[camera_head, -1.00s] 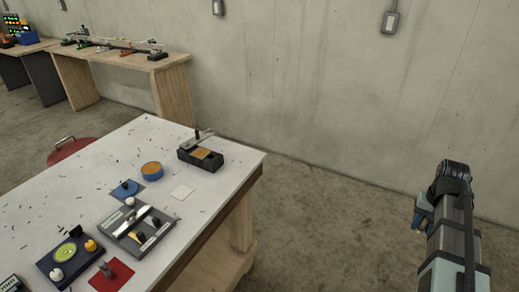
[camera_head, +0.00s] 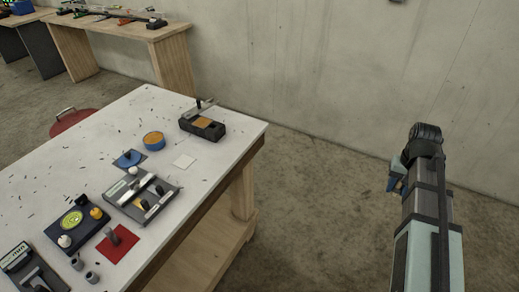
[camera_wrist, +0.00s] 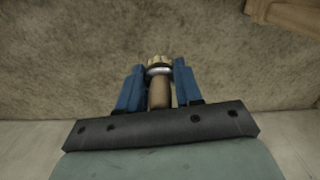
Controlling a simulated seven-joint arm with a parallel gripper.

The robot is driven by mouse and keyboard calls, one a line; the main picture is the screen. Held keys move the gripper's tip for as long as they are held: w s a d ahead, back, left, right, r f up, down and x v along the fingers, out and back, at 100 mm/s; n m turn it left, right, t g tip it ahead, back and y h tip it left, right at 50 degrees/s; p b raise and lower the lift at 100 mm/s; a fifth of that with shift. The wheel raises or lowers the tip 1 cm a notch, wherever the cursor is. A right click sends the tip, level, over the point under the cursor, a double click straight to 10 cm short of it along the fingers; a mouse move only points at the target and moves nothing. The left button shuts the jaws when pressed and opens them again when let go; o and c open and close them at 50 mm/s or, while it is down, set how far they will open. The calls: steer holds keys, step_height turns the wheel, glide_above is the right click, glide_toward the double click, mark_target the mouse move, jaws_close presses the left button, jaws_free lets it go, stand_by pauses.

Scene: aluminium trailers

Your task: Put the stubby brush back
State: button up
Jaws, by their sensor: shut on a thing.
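The stubby brush (camera_wrist: 159,92) shows in the wrist view, with a brown handle, a metal band and a pale tip. My gripper (camera_wrist: 158,78) is shut on it, one blue finger on each side. In the head view my gripper (camera_head: 396,176) is off to the right of the table, over the floor, and the brush cannot be made out there. A grey tray (camera_head: 117,208) on the white table (camera_head: 215,145) holds a few small tools and carries pale labels. I cannot tell which spot is the brush's place.
Open floor lies between table and wall.

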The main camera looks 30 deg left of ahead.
steer(key=s+a+r+n, duration=0.1)
steer(key=s+a+n, duration=0.25)
steer(key=a, duration=1.25)
steer(key=s+a+r+n, duration=0.25)
steer(key=s+a, duration=0.25)
steer(key=a, duration=1.2)
step_height(320, 180, up, 7)
steer(key=n, duration=0.9)
glide_above(184, 162)
steer(key=shift+w+f+n, duration=0.1)
steer(key=shift+f+n, duration=0.55)
steer(key=shift+f, duration=1.1)
steer(key=shift+s+f+n, duration=0.1)
steer(key=shift+f+n, duration=0.5)
steer(key=shift+f, duration=1.1)
steer(key=shift+w+f+n, duration=0.1)
steer(key=shift+f+n, duration=0.55)
steer(key=shift+f, duration=1.1)
steer(key=shift+f, duration=0.1)
steer(key=o, duration=1)
steer(key=shift+o, duration=0.2)
step_height(184, 162, up, 12)
